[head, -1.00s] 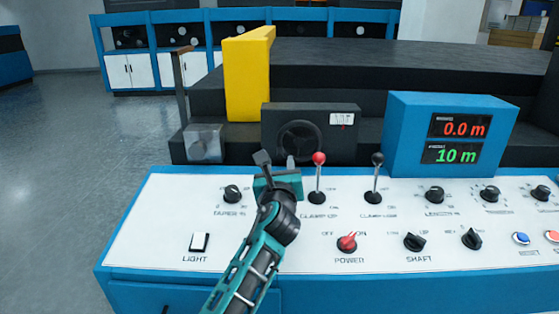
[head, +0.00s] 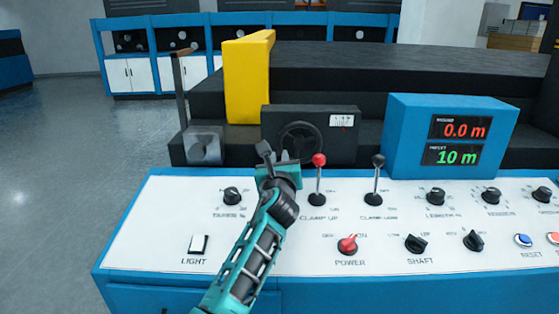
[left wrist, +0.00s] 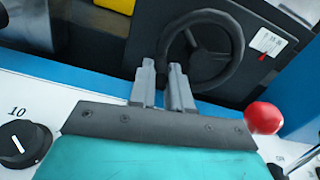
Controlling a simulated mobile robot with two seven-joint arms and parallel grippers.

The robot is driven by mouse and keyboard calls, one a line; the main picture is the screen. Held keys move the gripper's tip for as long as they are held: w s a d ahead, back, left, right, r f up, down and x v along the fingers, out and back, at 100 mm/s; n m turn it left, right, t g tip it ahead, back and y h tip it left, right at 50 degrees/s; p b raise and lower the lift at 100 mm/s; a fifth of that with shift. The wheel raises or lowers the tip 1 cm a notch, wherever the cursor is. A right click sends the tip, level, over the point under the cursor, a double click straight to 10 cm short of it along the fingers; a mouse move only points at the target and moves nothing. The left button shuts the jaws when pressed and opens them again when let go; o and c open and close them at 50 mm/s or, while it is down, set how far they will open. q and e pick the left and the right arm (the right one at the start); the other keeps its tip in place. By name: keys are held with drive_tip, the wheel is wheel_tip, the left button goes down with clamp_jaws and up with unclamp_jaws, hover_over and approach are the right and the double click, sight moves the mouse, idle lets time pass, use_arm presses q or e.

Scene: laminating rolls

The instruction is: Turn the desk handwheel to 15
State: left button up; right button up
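The black desk handwheel (head: 318,147) is on a dark box behind the control desk; it also shows in the left wrist view (left wrist: 238,52). A small white scale label with a red mark (head: 342,121) sits at its upper right; its figures are too small to read surely. My left gripper (head: 274,152) is at the wheel's lower left. In the left wrist view its two fingers (left wrist: 163,72) are apart, and the right one overlaps the lower left rim. I cannot tell whether they touch the rim. My right gripper is not in view.
A red-knobbed clamp lever (head: 319,160) stands close right of my left gripper, with a black-knobbed lever (head: 378,160) beyond. Several knobs and switches cover the white desk top (head: 140,225). A blue display box (head: 405,140) reads 0.0 m and 10 m. A yellow post (head: 248,80) stands behind.

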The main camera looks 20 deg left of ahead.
use_arm(q)
clamp_jaws()
drive_tip(key=shift+f, duration=0.15)
drive_tip(key=n, duration=0.1)
drive_tip(key=f+n+b, duration=0.1)
drive_tip(key=n, duration=0.1)
drive_tip(key=shift+w+d+f+n+b, duration=0.1)
drive_tip(key=shift+d+f+n+b, duration=0.1)
drive_tip(key=shift+d+n+b, duration=0.15)
drive_tip(key=shift+w+d+f+n+b, duration=0.1)
drive_tip(key=shift+d+f+n+b, duration=0.2)
drive_tip(key=shift+n, duration=0.45)
drive_tip(key=shift+w+d+f+n+b, duration=0.1)
drive_tip(key=shift+d+f+n+b, duration=0.1)
drive_tip(key=shift+n+b, duration=0.35)
drive_tip(key=shift+n, duration=0.25)
drive_tip(key=o, duration=0.5)
unclamp_jaws()
drive_tip(key=shift+r, duration=0.1)
